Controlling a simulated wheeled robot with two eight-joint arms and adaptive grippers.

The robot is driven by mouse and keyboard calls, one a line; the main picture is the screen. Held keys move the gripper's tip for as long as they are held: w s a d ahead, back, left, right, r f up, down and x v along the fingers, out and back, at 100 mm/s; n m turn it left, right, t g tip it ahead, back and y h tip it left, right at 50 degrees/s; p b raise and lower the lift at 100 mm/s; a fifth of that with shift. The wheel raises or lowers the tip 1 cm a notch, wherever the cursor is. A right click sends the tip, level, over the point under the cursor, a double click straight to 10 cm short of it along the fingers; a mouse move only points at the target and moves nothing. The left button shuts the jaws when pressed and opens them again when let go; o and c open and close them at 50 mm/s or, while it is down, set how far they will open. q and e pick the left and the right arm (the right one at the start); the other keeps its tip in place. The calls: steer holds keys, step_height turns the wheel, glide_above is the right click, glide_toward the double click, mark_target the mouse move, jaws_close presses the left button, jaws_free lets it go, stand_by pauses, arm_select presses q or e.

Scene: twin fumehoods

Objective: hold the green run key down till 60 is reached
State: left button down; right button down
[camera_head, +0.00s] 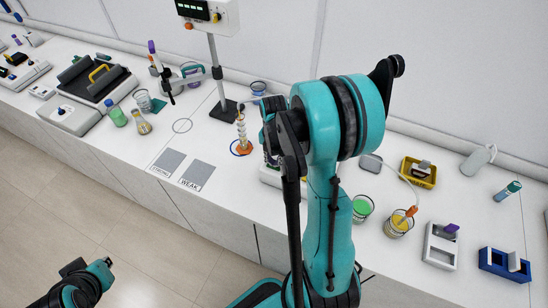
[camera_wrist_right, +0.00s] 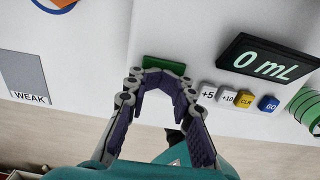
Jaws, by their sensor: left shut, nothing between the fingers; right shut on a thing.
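The dosing device (camera_wrist_right: 225,80) shows in the right wrist view as a white body with a black display (camera_wrist_right: 268,62) reading 0 mL. Its green run key (camera_wrist_right: 165,63) is partly hidden behind the fingertips of my right gripper (camera_wrist_right: 160,80). The purple-padded fingers are drawn together at the key; whether it is pressed in cannot be told. In the head view my right arm hides most of the device, and a white edge (camera_head: 268,177) shows beside it.
Beside the green key are the +5 (camera_wrist_right: 208,92), +10 (camera_wrist_right: 227,97), yellow CLR (camera_wrist_right: 247,101) and blue GO (camera_wrist_right: 268,103) keys. Beakers with green liquid (camera_head: 362,207) and orange-yellow liquid (camera_head: 398,225) stand right of my arm. The WEAK pad (camera_head: 197,174) lies to the left.

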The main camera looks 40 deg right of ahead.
stand_by(0.3)
step_height(320, 180, up, 8)
steer(key=shift+r, duration=0.1)
stand_by(0.4)
stand_by(1.2)
step_height(320, 180, up, 8)
steer(key=p, duration=0.5)
steer(key=shift+d+p, duration=0.2)
steer(key=shift+p, duration=0.2)
steer(key=shift+f, duration=0.25)
step_height(320, 180, down, 14)
steer(key=shift+r+b, duration=0.1)
steer(key=shift+b, duration=1)
